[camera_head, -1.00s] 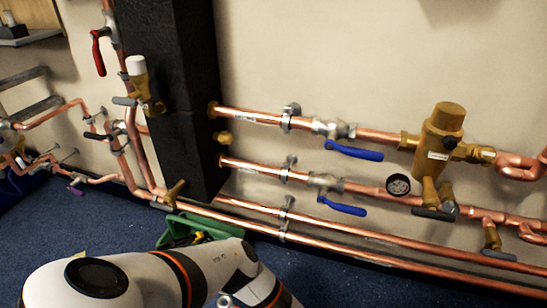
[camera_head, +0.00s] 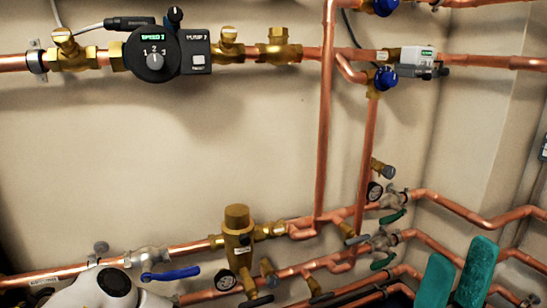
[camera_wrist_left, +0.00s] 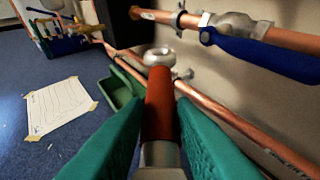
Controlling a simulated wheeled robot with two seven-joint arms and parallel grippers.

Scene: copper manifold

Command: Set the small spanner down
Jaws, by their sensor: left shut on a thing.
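The small spanner (camera_wrist_left: 159,105) has a red handle and a grey ring end, and shows in the left wrist view. My left gripper (camera_wrist_left: 160,125) is shut on it, with a green finger on each side of the handle. The ring end points away from the wrist, in front of the copper pipes and the wall. In the head view only a white part of my left arm shows at the bottom left, and the spanner is out of sight. My right gripper (camera_head: 457,280) shows at the bottom right of the head view, its two green fingers apart with nothing visible between them.
In the left wrist view a green tray (camera_wrist_left: 113,89) lies on the blue floor by the lower pipe. A taped paper sheet (camera_wrist_left: 62,106) lies left of it. A blue-handled valve (camera_wrist_left: 262,52) is close on the right. A pump (camera_head: 153,52) is on the upper pipe.

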